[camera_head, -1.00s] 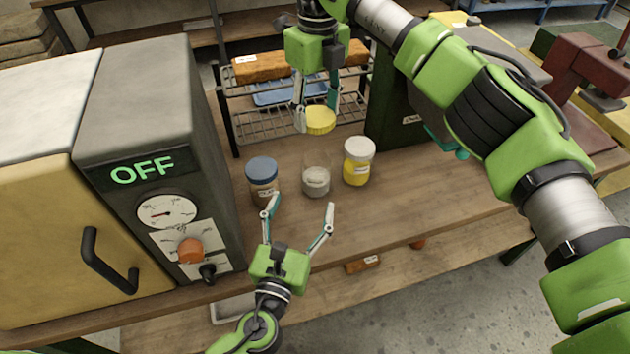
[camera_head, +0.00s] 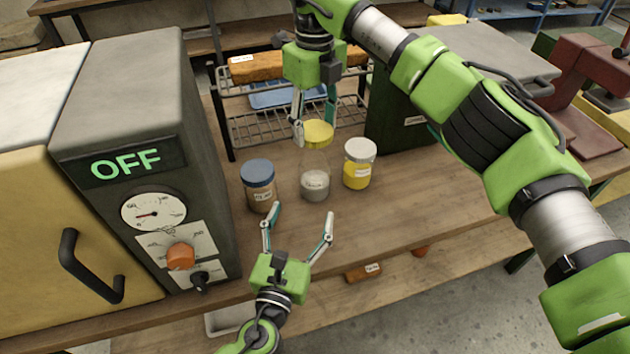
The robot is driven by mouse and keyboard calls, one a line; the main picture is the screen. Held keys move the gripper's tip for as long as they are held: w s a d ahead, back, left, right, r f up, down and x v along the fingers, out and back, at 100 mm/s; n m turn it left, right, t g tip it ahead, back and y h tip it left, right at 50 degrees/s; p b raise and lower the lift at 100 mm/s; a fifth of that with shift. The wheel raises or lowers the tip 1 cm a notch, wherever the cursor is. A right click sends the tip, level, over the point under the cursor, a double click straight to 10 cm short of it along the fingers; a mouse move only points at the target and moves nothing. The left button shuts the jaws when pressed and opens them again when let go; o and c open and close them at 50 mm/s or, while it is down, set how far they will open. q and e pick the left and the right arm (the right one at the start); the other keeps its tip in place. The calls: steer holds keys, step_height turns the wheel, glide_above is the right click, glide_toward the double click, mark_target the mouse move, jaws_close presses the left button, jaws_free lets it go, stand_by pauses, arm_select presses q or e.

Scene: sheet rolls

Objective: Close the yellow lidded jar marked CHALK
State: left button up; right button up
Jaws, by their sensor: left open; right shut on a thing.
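The yellow lid (camera_head: 318,134) is in my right gripper (camera_head: 316,127), whose fingers are shut on its sides. The lid is level, over the mouth of a clear glass jar (camera_head: 315,185) with pale grey content. I cannot tell whether the lid touches the rim. The jar stands upright on the bench between two other jars; its label is too small to read. My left gripper (camera_head: 299,222) is open and empty, low in front of the jar and apart from it.
A blue-lidded jar (camera_head: 259,186) stands close left, a white-lidded jar with yellow content (camera_head: 359,163) close right. A grey oven reading OFF (camera_head: 150,160) bounds the left. A wire rack (camera_head: 268,125) stands behind. The wooden bench (camera_head: 420,205) is clear to the right.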

arm_select(q)
steer(key=x, duration=1.1)
steer(key=c, duration=1.7)
arm_select(e)
glide_above(315, 160)
steer(key=shift+f, duration=2.5)
steer(key=shift+f, duration=0.1)
steer(key=shift+f, duration=0.8)
steer(key=shift+f, duration=0.55)
